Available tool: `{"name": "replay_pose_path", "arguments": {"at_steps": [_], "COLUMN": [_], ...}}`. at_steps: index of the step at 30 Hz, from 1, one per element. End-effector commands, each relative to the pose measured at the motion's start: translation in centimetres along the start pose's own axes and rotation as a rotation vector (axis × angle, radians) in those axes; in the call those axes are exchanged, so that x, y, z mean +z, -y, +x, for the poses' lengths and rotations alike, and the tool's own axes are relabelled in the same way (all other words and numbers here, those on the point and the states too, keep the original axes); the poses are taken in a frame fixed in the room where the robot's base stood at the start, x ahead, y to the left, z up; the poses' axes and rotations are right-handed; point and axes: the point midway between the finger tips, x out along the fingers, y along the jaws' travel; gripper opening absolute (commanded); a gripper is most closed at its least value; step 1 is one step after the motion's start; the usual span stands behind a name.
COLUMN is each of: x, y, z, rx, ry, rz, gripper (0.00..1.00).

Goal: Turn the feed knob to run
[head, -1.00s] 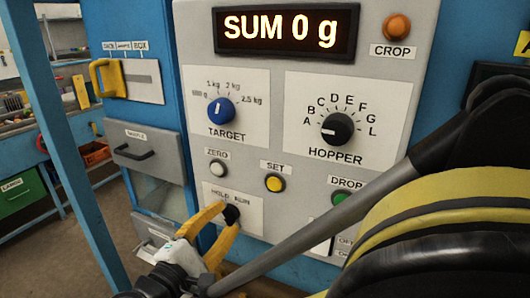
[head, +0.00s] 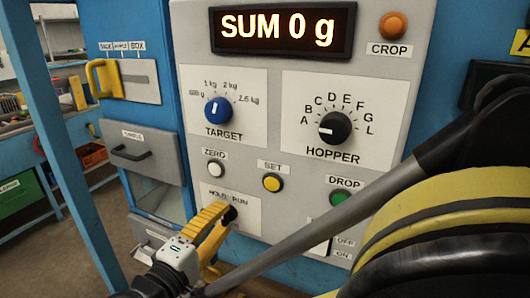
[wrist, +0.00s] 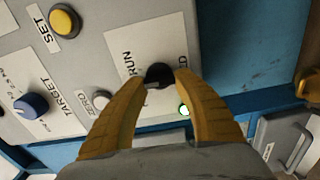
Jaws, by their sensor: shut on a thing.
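The feed knob (head: 230,214) is a small black knob on a white plate (head: 218,201) marked HOLD and RUN, low on the grey panel.
Above are the white ZERO button (head: 216,170), the yellow SET button (head: 272,183), the blue TARGET dial (head: 218,110) and the black HOPPER dial (head: 335,127). The green DROP button (head: 340,199) is to the right. A blue post (head: 66,150) stands at the left. The display (head: 282,29) reads SUM 0 g.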

Motion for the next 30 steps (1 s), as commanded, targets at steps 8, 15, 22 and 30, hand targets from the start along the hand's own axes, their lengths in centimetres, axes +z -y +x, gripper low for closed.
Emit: {"name": "replay_pose_path", "arguments": {"at_steps": [8, 15, 22, 30], "x": [0.02, 0.05, 0.07, 0.08], "y": [-0.17, -0.25, -0.30, -0.32], "z": [0.01, -0.01, -0.02, -0.02], "rx": [0.001, 0.001, 0.001, 0.001], "ry": [-0.001, -0.001, -0.002, -0.002], "rz": [0.241, 0.394, 0.476, 0.505], "gripper": [0.06, 0.06, 0.06, 0.06]}}
